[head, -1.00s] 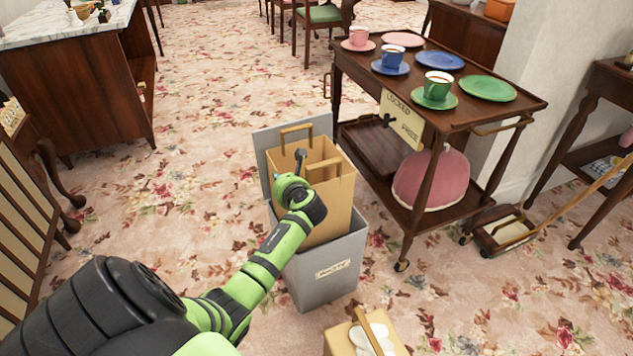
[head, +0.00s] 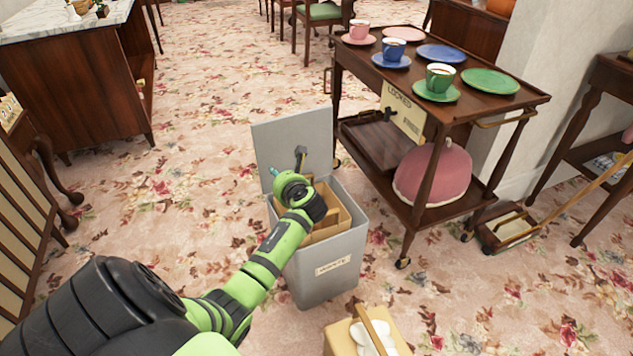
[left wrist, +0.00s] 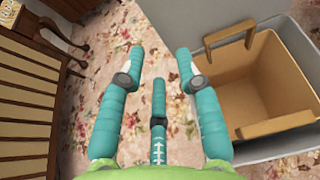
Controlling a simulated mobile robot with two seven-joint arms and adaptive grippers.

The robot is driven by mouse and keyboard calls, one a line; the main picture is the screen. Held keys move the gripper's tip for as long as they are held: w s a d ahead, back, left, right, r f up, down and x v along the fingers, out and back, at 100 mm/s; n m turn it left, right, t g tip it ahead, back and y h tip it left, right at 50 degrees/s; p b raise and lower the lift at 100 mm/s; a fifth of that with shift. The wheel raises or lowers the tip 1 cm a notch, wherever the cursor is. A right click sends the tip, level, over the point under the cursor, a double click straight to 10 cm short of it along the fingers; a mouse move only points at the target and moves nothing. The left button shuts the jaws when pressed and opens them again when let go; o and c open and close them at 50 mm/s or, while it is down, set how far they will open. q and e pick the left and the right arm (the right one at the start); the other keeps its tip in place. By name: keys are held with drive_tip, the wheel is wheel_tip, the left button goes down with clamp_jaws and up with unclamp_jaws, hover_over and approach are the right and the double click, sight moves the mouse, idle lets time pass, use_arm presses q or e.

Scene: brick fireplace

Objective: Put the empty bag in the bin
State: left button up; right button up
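The empty tan bag (head: 330,228) sits low inside the grey bin (head: 325,278), its top close to the rim. The bin's lid (head: 292,145) stands open at the back. My left gripper (left wrist: 158,68) has its teal fingers spread with only carpet between them, beside the bag and apart from its handles. In the head view my left arm hides part of the bag and most of the gripper. My right gripper is not in view.
A second tan bag (head: 343,338) with white contents stands at the bottom edge. A wooden trolley (head: 525,98) with cups and plates stands right of the bin, a pink domed thing (head: 432,175) on its lower shelf. Open carpet (head: 190,180) lies to the left.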

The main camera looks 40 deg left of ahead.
use_arm(q)
drive_tip(key=v, duration=1.2)
idle(0.3)
